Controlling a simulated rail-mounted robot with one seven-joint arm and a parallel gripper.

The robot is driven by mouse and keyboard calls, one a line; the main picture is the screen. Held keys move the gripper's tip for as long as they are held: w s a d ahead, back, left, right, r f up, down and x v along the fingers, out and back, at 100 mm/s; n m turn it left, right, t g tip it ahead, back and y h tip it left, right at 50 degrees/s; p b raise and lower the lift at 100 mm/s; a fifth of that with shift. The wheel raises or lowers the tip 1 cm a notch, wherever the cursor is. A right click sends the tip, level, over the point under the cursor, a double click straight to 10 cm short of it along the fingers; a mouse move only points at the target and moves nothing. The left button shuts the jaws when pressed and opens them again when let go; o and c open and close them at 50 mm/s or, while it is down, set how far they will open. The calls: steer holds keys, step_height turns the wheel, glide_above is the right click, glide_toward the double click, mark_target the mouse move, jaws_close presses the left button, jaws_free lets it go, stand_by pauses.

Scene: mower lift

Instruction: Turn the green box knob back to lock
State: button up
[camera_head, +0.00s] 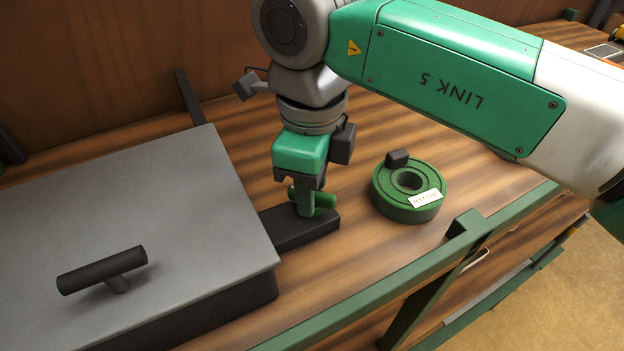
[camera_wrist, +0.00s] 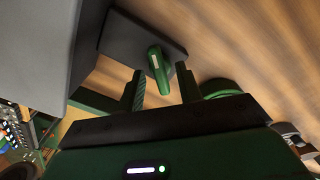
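The green knob (camera_head: 325,200) is a short bar on a dark block (camera_head: 290,232) that juts from the right side of the grey-lidded box (camera_head: 150,200). My gripper (camera_head: 306,208) points down at the knob, and its fingers hide part of it in the head view. In the wrist view, the knob (camera_wrist: 157,68) shows a pale mark and lies between the two spread fingers of my gripper (camera_wrist: 163,88). Gaps show on both sides of the knob, so the gripper looks open. Contact is not visible.
The box lid has a black bar handle (camera_head: 102,270). A green ring-shaped object (camera_head: 408,192) with a white label and a black lug sits on the wooden table right of the gripper. A green rail (camera_head: 420,260) runs along the table's front edge.

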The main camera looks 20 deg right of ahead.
step_height(320, 180, up, 8)
steer(key=shift+f, duration=0.1)
steer(key=shift+a, duration=0.1)
stand_by(0.4)
